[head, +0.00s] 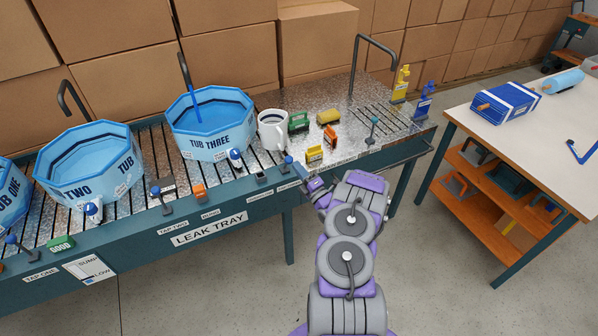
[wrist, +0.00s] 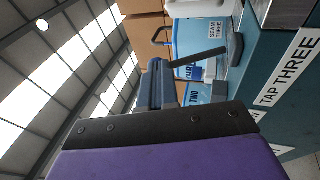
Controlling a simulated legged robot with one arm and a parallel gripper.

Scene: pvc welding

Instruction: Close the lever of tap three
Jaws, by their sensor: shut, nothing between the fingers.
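Tub three (head: 211,125) is a pale blue octagonal tub holding water, with a white and blue valve (head: 236,158) at its front. A lever with a blue knob (head: 288,160) stands at the bench's front edge, right of that valve. My gripper (head: 314,184) is shut and empty, just right of and in front of this lever. In the wrist view, a dark lever with a blue knob (wrist: 195,73) shows just beyond the gripper's fingers (wrist: 156,84); I cannot tell whether they touch. The TAP THREE label (wrist: 290,68) is on the bench front at right.
Other blue-knobbed levers (head: 156,192) line the front edge of the leak tray bench (head: 225,218). A white mug (head: 271,130), a green block (head: 299,122) and yellow blocks (head: 314,154) stand near my gripper. A white-topped table (head: 530,140) is at right, with open floor between.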

